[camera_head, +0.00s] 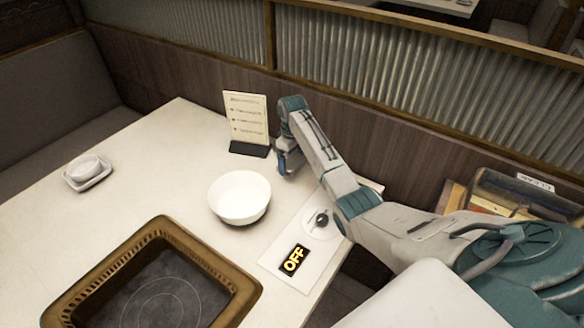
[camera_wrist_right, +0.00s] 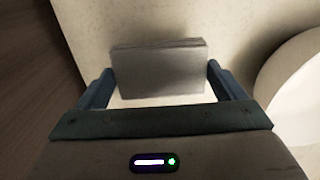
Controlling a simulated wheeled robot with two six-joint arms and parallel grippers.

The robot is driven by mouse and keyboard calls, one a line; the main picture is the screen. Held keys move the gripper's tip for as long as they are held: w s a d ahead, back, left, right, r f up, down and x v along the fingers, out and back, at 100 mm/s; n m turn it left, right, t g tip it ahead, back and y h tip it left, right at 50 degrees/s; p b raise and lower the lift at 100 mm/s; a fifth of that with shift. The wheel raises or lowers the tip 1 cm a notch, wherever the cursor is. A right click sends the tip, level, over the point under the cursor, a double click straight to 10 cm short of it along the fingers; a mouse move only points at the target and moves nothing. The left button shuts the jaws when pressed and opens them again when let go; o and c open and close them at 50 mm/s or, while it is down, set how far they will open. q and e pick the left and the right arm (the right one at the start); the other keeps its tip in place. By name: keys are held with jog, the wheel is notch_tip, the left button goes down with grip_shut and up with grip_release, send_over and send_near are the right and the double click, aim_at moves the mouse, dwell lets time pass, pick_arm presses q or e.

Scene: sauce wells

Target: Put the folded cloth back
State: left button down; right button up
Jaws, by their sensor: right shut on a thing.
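My right gripper (camera_head: 287,167) points down just above or at the table, between the menu stand and the white bowl. In the right wrist view its two fingers close on the sides of a pale grey folded cloth (camera_wrist_right: 160,72) with thin layers along its top edge. The cloth is hidden behind the gripper in the head view. I cannot tell whether it touches the table. My left gripper is out of view.
A white bowl (camera_head: 239,197) stands close to the gripper. A menu stand (camera_head: 247,123) is behind it. A small white dish (camera_head: 88,173) sits at far left, a framed cooktop (camera_head: 152,285) in front, and an OFF panel (camera_head: 293,259) at right. The table's left middle is clear.

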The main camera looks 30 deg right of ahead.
aim_at(292, 161)
notch_tip(292, 161, down, 3)
jog(key=shift+f, duration=0.6)
jog(key=o, duration=0.7)
jog(key=shift+f, duration=0.1)
notch_tip(292, 161, up, 12)
jog(key=shift+r+b, duration=0.1)
jog(key=shift+b, duration=0.75)
